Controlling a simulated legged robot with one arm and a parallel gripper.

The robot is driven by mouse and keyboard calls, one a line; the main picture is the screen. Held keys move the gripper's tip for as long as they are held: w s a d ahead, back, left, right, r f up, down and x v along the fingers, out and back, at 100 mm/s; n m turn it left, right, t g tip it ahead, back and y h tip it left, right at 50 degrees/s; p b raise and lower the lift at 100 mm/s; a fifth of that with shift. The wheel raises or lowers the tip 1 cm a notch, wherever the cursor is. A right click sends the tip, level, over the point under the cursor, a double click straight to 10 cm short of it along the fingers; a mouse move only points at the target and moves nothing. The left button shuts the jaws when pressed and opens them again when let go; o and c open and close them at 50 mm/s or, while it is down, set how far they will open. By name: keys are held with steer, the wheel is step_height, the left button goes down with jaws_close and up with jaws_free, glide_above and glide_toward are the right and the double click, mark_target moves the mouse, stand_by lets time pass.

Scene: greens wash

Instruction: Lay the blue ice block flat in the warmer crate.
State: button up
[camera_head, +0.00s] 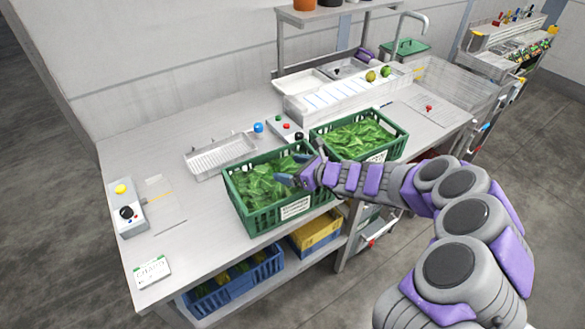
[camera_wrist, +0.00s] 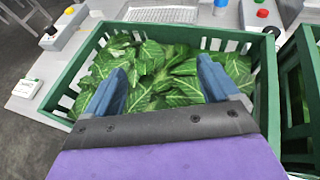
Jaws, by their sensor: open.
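Two green crates full of leafy greens stand side by side on the steel bench: a left crate (camera_head: 241,203) and a right crate (camera_head: 400,146). I cannot tell which one is warmer. My gripper (camera_head: 290,171) is over the left crate's greens, its blue fingers spread apart. In the wrist view, my gripper (camera_wrist: 160,78) is open above the leaves (camera_wrist: 152,62), with nothing between its fingers. The left crate's rim (camera_wrist: 75,75) surrounds them. I cannot make out a blue ice block in either view.
A white perforated tray (camera_head: 218,156) and a control box with buttons (camera_head: 286,129) sit behind the crates. Another control box (camera_head: 128,214) and a small sign (camera_head: 152,271) are at the left. A blue crate (camera_head: 235,285) and a yellow bin (camera_head: 316,229) are below. The bench's left part is mostly clear.

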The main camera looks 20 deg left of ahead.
steer(key=p+v, duration=0.3)
steer(key=v, duration=1)
steer(key=shift+w, duration=0.2)
steer(key=s+r+n+g+h, duration=0.1)
steer(key=s+r+n+g, duration=0.2)
steer(key=s+r+n, duration=0.35)
steer(key=s+r+n+g+h, duration=0.1)
steer(key=s+r+n+g, duration=0.2)
steer(key=s+n, duration=0.7)
steer(key=s+d+f+n+h, duration=0.1)
steer(key=s+d+n+h, duration=0.5)
steer(key=s+d, duration=1.5)
steer(key=s+h, duration=0.1)
steer(key=h, duration=0.3)
steer(key=shift+f+g, duration=0.35)
steer(key=shift+g, duration=0.05)
steer(key=shift+w, duration=0.1)
